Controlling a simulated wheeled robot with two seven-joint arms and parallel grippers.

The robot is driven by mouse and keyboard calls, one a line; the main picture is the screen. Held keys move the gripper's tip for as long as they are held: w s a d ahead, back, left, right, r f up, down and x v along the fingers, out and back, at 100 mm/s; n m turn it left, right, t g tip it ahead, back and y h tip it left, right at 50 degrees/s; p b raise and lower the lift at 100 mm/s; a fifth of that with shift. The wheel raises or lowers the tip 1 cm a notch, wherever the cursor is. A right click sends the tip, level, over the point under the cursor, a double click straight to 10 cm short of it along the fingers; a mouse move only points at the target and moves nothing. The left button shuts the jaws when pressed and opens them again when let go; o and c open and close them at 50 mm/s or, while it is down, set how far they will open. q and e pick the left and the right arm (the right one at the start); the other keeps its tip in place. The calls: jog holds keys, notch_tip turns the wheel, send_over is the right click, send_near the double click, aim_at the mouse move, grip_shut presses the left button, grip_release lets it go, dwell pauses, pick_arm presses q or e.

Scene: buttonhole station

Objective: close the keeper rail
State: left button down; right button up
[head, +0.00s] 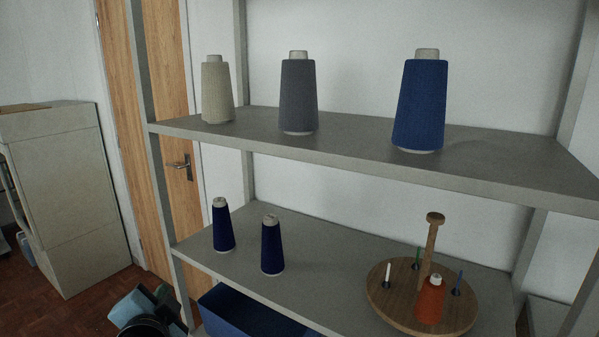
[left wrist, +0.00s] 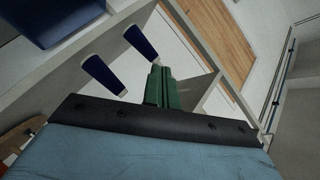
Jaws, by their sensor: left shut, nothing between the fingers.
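I cannot make out a keeper rail in either view. My left gripper (head: 161,291) is low at the left in the head view, in front of the shelf unit's lower left corner. In the left wrist view its green fingers (left wrist: 158,86) are together with nothing between them. They point toward the shelf unit and appear apart from the cones. My right gripper is in neither view.
A grey shelf unit holds large cones, beige (head: 218,90), grey (head: 298,95) and blue (head: 420,105), above. Two navy cones (head: 223,228), a wooden peg stand (head: 385,302) with an orange cone (head: 430,300), and a blue bin (head: 250,315) are lower. A cabinet (head: 75,190) stands left.

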pick_arm(q)
jog(key=s+d+f+n+g+h, duration=0.1)
jog(key=s+f+n+g+h, duration=0.15)
jog(key=s+f+g, duration=0.65)
jog(key=s+d+f+n+g+h, duration=0.2)
jog(key=s+f+n, duration=0.2)
jog(key=s+f, duration=1.15)
jog(key=s+f+g, duration=0.1)
jog(key=s+f, duration=0.1)
jog(key=f, duration=0.8)
jog(key=s+f, duration=0.2)
jog(key=f, duration=0.8)
jog(key=s+a+f+g+b, duration=0.1)
jog(key=s+a+f, duration=0.2)
jog(key=s+f, duration=1.3)
jog(key=shift+a+f+b, duration=0.15)
jog(key=shift+f+b, duration=0.2)
jog(key=shift+f, duration=0.05)
jog(key=c, duration=2)
grip_release()
jog(key=shift+s+f+m+g+y, duration=0.15)
jog(key=shift+s+m+g+y, duration=0.1)
jog(key=shift+s+g, duration=0.1)
jog(key=shift+o, duration=1)
jog(key=shift+s+a, duration=0.1)
jog(key=o, duration=0.3)
